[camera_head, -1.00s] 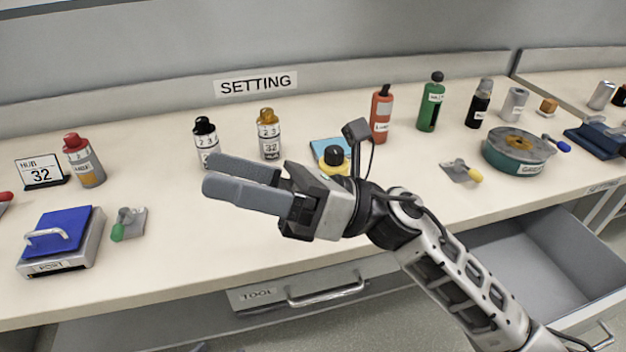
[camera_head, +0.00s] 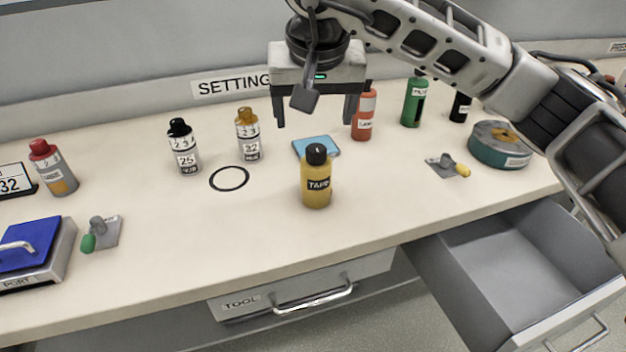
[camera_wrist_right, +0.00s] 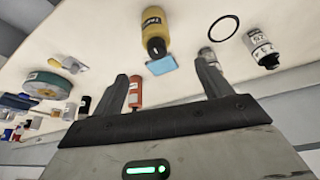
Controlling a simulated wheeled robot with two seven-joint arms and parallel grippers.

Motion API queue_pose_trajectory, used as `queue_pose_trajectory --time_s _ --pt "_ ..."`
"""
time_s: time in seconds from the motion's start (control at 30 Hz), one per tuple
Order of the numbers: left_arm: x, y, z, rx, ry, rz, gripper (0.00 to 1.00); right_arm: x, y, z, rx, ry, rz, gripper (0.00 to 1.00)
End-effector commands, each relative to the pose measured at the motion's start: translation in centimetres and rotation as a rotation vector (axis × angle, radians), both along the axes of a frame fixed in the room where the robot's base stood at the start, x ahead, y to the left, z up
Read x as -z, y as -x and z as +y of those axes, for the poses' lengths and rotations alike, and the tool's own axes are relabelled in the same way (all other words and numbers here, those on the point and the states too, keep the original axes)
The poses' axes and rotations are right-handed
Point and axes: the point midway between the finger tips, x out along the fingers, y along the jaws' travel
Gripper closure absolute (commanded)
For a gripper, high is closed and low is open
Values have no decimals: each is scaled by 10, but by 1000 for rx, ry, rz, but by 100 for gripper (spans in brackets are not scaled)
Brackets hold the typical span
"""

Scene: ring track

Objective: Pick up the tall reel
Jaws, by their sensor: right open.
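No object here is plainly marked as a tall reel. A yellow bottle (camera_head: 317,185) with a black cap and a label reading TAPE stands upright near the middle of the bench; it also shows in the wrist view (camera_wrist_right: 155,25). My right gripper (camera_head: 314,112) is open and empty, fingers pointing down, above the bench and behind the bottle, apart from it. Its two fingers also show in the wrist view (camera_wrist_right: 163,72). A flat round teal reel-like drum (camera_head: 500,146) lies at the right. My left gripper is not in view.
A blue pad (camera_head: 310,146) lies behind the yellow bottle. Black-capped (camera_head: 183,147) and amber-capped (camera_head: 248,137) bottles stand left, by a black ring (camera_head: 229,179). Red (camera_head: 364,118) and green (camera_head: 412,104) bottles stand right. A drawer (camera_head: 500,270) hangs open at front right.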

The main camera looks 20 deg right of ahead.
Motion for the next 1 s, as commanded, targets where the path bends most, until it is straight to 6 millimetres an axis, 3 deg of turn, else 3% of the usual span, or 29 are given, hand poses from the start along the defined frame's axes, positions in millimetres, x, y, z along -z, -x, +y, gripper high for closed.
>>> queue_pose_trajectory --time_s 0.1,0.3,0.57,0.8,1.0 --pt "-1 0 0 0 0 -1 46 27 -9 -2 1 -2 7 23" --pt "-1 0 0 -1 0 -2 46 58 -23 -5 0 -4 3 23" --pt "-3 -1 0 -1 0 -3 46 75 -30 -8 1 -4 3 23" --pt "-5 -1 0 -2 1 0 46 108 -42 -16 0 -6 4 23" --pt "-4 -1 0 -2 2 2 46 116 -46 -17 -2 -6 0 23"
